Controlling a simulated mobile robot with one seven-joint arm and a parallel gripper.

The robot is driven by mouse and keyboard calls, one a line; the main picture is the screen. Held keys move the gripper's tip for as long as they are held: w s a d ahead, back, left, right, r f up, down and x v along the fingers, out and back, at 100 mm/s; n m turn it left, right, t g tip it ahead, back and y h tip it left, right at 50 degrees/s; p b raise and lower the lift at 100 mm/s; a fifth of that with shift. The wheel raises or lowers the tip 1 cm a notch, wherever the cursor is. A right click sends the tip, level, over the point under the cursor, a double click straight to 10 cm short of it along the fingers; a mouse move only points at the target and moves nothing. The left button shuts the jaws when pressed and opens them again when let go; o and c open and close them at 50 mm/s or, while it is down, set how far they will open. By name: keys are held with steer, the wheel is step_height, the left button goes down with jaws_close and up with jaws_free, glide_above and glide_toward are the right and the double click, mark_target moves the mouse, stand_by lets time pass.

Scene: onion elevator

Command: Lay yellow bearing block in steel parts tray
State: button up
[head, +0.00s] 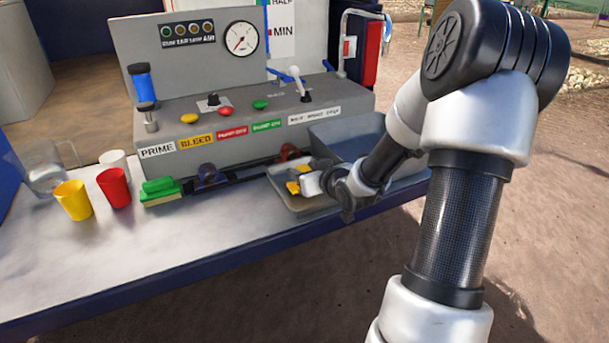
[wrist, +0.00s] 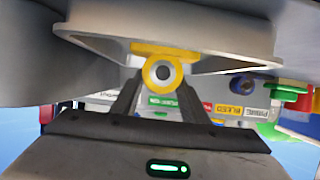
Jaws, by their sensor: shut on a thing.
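The yellow bearing block (head: 293,187) is at the shallow steel parts tray (head: 318,208) on the bench's front edge, partly covered by my gripper (head: 309,182). In the wrist view, my gripper (wrist: 161,92) is shut on the yellow bearing block (wrist: 164,55), one dark finger on each side. The block's round bore faces the camera and its flat yellow base lies against or close to the tray (wrist: 225,60). I cannot tell whether the base touches the tray floor. In the head view, the block appears within the tray's outline.
A grey control panel (head: 240,115) with buttons and a gauge stands behind the tray. A larger grey bin (head: 345,135) is at the tray's right. A green-and-yellow sponge (head: 160,190), a red cup (head: 115,187) and a yellow cup (head: 73,200) stand left. The bench front (head: 185,237) is clear.

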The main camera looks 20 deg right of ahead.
steer(key=o, duration=1.4)
steer(key=shift+f, duration=0.2)
steer(key=shift+r, duration=0.2)
steer(key=shift+s+r, duration=0.15)
steer(key=shift+s, duration=0.1)
steer(key=p+v, duration=0.3)
steer(key=v, duration=0.8)
steer(key=shift+s, duration=0.25)
